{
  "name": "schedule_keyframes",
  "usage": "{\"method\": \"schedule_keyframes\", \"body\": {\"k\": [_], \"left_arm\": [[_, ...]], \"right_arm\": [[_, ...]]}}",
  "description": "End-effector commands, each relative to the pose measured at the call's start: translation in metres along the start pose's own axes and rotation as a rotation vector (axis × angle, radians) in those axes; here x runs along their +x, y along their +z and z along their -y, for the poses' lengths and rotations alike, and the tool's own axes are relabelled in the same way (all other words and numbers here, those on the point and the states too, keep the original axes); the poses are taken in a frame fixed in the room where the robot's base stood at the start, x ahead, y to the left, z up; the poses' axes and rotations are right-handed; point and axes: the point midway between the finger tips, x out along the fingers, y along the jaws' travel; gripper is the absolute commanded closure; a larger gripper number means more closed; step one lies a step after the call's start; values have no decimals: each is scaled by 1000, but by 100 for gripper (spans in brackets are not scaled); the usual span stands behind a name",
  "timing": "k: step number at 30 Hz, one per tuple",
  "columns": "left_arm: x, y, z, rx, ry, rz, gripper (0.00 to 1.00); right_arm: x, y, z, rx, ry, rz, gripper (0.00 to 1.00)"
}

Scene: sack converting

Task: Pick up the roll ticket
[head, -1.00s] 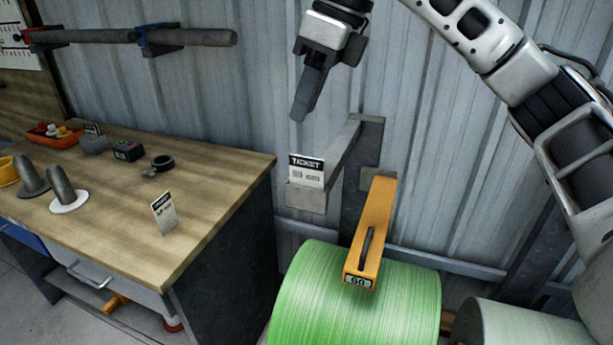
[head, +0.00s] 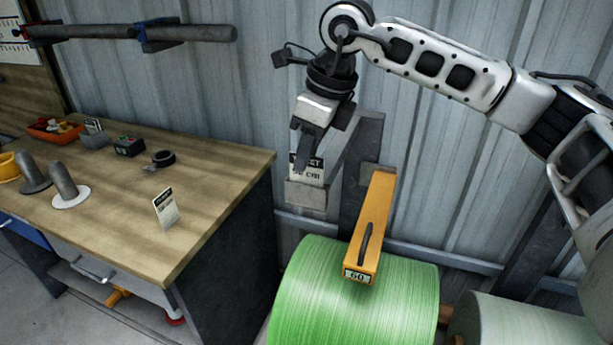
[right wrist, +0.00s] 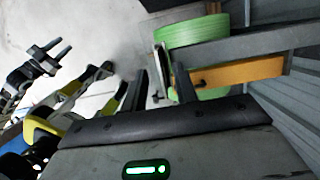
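The roll ticket (head: 313,173) is a white card with a black top band, standing in a grey metal holder (head: 306,196) on a wall bracket above the green roll. My right gripper (head: 301,166) points down at the ticket and covers its left part in the head view. In the right wrist view its fingers (right wrist: 161,88) are apart, with a thin card edge (right wrist: 160,62) showing ahead between them. I see no contact, and the fingertips' depth relative to the card is unclear. My left gripper (right wrist: 55,50) shows small at the left of the right wrist view, fingers apart and empty.
An orange arm marked 60 (head: 373,225) rests over the green roll (head: 350,305), right beside the holder. A pale roll (head: 510,328) lies at lower right. The wooden bench (head: 225,172) at left carries another card (head: 166,207), tape and posts. The corrugated wall is close behind.

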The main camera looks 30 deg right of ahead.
Motion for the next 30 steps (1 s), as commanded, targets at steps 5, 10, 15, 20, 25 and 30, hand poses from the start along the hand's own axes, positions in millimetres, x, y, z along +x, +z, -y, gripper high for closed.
{"method": "schedule_keyframes", "body": {"k": [5,10,15,20,25,30], "left_arm": [[-5,-4,1,1,-4,1,64],[-4,-2,1,-1,-6,5,64],[-4,-1,1,-4,-6,8,64],[-3,0,1,-5,-7,8,64],[-4,-1,1,-5,-7,7,64],[-4,-2,1,-5,-7,6,64]], "right_arm": [[26,-1,1,0,1,-3,71],[36,-2,1,0,0,-1,71],[36,-1,1,0,0,0,71],[36,-1,1,0,0,0,100],[36,-1,1,0,0,0,100],[33,0,1,0,0,1,100]]}}
